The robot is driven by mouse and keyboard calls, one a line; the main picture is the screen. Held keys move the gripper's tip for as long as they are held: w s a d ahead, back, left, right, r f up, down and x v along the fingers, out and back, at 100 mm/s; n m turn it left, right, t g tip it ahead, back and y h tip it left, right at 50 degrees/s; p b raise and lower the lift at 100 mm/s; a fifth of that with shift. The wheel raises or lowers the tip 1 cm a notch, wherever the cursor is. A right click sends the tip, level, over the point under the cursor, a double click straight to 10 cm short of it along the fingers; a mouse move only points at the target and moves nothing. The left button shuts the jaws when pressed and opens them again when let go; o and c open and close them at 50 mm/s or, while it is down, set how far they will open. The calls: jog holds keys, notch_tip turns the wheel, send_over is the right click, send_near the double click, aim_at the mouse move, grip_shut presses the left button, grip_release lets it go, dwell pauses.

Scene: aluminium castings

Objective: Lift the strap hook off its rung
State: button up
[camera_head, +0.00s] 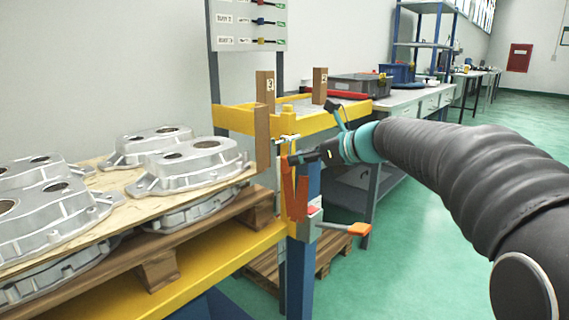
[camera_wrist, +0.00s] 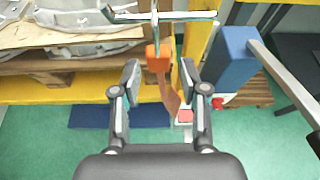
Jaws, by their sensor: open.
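The strap hook (camera_wrist: 158,58) shows in the wrist view as an orange block with a thin metal stem above it. An orange strap (camera_wrist: 170,97) hangs below it, and also shows in the head view (camera_head: 295,197). The metal stem meets a pale metal rung (camera_wrist: 185,16) at the top of the wrist view; how it catches there is unclear. My gripper (camera_wrist: 160,70) is open, its fingers on either side of the strap's line. The orange block appears between or just beyond the fingertips, with no clear contact. In the head view my gripper (camera_head: 297,159) is beside the strap's upper end.
A wooden pallet board (camera_head: 115,206) with several aluminium castings lies left on a yellow frame (camera_head: 215,268). A blue post (camera_wrist: 235,58) stands close on the right in the wrist view. An orange-ended lever (camera_head: 358,229) sticks out below my gripper. Green floor is free to the right.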

aim_at(285, 161)
jog(key=shift+x, duration=3.3)
jog(key=shift+s+f, duration=0.15)
grip_shut()
